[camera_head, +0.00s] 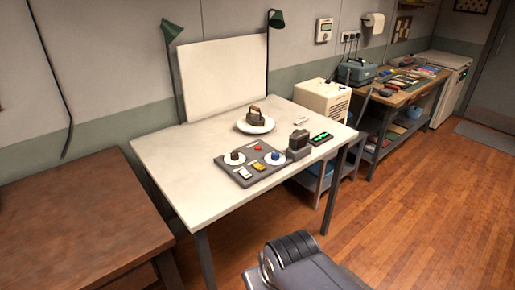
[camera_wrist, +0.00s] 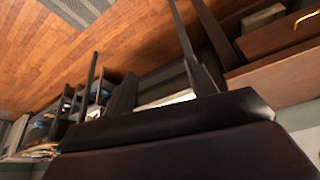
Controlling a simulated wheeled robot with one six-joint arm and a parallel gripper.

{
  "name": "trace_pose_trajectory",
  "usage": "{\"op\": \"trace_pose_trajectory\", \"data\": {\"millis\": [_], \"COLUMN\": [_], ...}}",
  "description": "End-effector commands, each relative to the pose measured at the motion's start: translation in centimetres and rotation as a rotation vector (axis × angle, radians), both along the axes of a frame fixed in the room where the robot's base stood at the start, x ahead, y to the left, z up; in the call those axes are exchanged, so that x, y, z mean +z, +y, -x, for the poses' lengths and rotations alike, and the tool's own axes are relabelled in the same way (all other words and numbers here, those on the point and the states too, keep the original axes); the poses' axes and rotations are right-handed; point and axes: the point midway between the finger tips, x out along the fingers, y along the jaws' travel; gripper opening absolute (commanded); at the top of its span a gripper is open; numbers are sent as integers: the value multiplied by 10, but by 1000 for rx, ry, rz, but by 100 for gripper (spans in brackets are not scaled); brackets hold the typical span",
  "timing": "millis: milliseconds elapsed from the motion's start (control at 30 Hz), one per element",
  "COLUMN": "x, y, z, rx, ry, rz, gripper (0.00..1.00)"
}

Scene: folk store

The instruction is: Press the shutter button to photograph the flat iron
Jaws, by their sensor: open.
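The flat iron (camera_head: 257,115), dark with a brown handle, stands on a round white plate (camera_head: 243,128) on the white table (camera_head: 175,170). In front of it lies a dark control panel (camera_head: 240,176) with a small red button (camera_head: 258,149), black and blue knobs on pale discs, and yellow and white pieces. No label shows which control is the shutter button. A dark grey boxy device (camera_head: 299,145) stands at the panel's right.
A flat black piece with a green display (camera_head: 321,138) lies right of the device. A brown table (camera_head: 80,215) is at left. Wooden floor (camera_head: 400,220) is clear at right.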

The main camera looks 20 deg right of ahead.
Motion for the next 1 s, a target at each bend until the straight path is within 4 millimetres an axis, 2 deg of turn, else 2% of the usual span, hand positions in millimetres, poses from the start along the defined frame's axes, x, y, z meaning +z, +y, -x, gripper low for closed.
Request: {"op": "trace_pose_trajectory", "data": {"millis": [67,633,1000], "x": [0,0,0], "y": [0,0,0], "z": [0,0,0], "rx": [0,0,0], "ry": [0,0,0], "rz": [0,0,0], "gripper": [48,1,0]}}
